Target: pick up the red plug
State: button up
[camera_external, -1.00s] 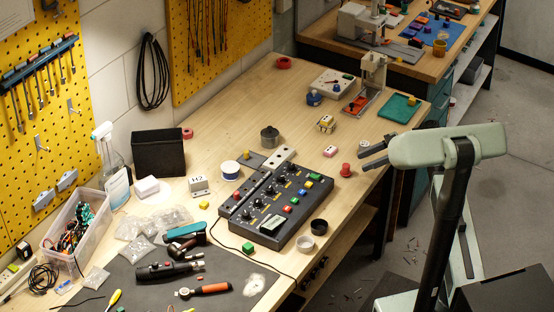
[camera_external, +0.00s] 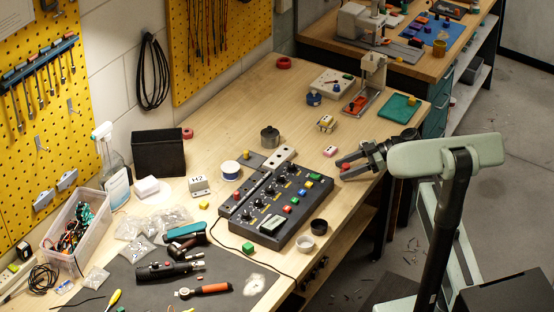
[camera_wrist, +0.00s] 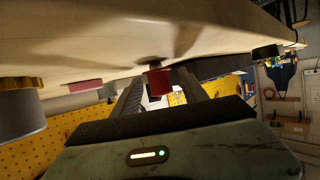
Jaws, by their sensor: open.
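The red plug (camera_wrist: 158,81) shows in the wrist view between the two dark fingers of my gripper (camera_wrist: 160,88). In the external view the red plug (camera_external: 346,166) is a small red patch partly hidden by the fingers, near the right edge of the bench. My gripper (camera_external: 341,169) is open, low over the bench top, with one finger on each side of the plug. I cannot tell whether either finger touches it.
The black control box (camera_external: 276,208) stands just left of my gripper. A pink and white block (camera_external: 330,151) lies close behind it. A black ring (camera_external: 319,226) and a white ring (camera_external: 305,243) lie nearer the front. The bench edge is close on the right.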

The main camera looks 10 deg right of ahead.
grip_shut()
jog(key=shift+r, duration=0.1)
